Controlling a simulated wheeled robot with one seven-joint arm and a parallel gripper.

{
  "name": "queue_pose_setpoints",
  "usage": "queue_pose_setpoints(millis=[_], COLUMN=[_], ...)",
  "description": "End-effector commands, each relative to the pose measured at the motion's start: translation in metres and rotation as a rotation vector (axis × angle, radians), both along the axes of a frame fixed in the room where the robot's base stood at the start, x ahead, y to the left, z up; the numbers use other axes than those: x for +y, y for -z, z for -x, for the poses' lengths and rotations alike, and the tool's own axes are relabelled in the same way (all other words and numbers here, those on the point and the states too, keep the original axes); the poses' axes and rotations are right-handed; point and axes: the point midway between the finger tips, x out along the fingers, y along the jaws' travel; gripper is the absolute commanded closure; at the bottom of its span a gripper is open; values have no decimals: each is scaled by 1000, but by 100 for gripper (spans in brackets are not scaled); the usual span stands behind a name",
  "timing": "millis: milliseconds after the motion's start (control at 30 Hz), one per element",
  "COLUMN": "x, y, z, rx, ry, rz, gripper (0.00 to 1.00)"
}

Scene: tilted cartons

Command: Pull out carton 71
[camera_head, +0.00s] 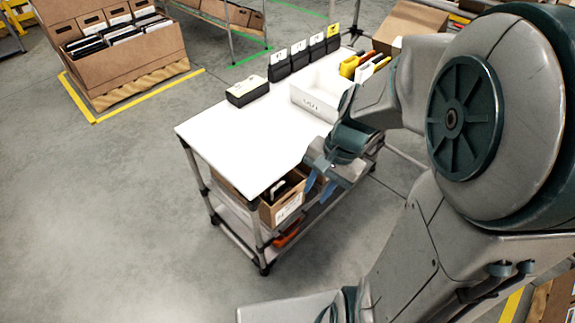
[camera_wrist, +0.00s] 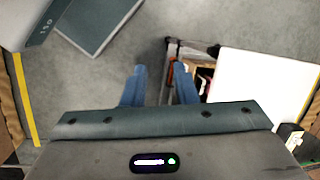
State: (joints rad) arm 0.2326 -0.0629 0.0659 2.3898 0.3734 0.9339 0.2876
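My gripper (camera_head: 320,187) is in front of the white table's near right edge in the head view. Its two blue fingers stand apart, with only floor between them in the wrist view (camera_wrist: 159,87). Several dark cartons with labels stand tilted in a row (camera_head: 301,56) at the table's back. Another dark carton with a pale top (camera_head: 247,91) sits apart, left of the row. I cannot read the labels well enough to tell which is carton 71. The gripper is well away from all of them.
The white table (camera_head: 225,135) also holds a white bin (camera_head: 315,95) and yellow and red items (camera_head: 362,66). Its lower shelf holds a cardboard box (camera_head: 285,205). A large cardboard crate (camera_head: 130,60) stands at the back left. The floor left of the table is clear.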

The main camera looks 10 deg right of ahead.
Motion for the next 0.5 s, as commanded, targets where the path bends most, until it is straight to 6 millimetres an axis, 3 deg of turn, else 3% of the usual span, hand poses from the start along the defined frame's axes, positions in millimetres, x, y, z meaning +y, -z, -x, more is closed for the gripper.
queue_pose_setpoints(millis=[33, 500], x=[-1, -14], y=[28, 191], z=[-7, -70], rx=[57, 547], ry=[85, 896], rz=[-45, -469], gripper=[74, 74])
